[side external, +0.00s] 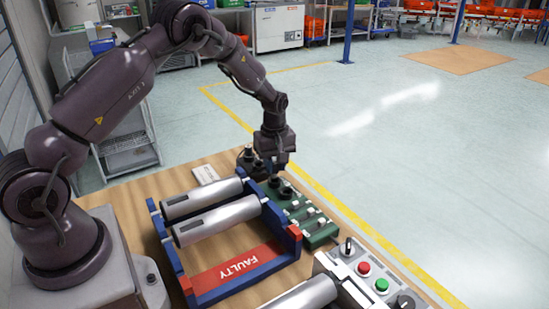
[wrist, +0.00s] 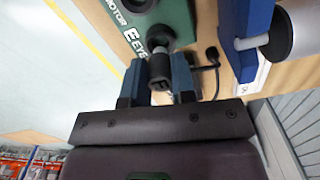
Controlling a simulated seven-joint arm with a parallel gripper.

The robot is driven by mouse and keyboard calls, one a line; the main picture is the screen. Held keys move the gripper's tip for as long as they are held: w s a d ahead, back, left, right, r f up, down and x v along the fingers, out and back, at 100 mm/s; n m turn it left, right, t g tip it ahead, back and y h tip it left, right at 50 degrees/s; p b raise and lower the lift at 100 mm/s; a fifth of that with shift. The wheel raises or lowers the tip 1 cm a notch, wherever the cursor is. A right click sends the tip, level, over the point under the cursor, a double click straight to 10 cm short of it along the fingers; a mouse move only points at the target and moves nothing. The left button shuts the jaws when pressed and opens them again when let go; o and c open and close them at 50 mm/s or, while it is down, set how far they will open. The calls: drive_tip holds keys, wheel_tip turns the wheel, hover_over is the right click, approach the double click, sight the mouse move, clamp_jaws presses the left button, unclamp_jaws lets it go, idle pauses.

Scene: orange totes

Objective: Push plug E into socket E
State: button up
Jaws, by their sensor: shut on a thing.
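My gripper (wrist: 158,82) has its two blue fingers shut on a dark cylindrical plug (wrist: 160,70), taken to be plug E. In the side view my gripper (side external: 272,168) is low over the far end of the green box (side external: 320,234). In the wrist view the green box (wrist: 181,20) carries white lettering with "MOTOR" and a large "E". The side view hides the plug's tip.
A blue rack (side external: 176,262) with silver cylinders and a red "FAULTY" plate (side external: 238,268) stands close beside the green box. A black cable (wrist: 211,55) lies on the wooden table. A control box (side external: 362,268) with red and green buttons is at the front right.

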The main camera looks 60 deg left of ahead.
drive_tip(key=shift+f, duration=0.4)
drive_tip(key=shift+f, duration=0.6)
drive_tip(key=shift+f, duration=0.25)
idle(0.7)
drive_tip(key=o, duration=1)
wheel_tip(320, 180, up, 13)
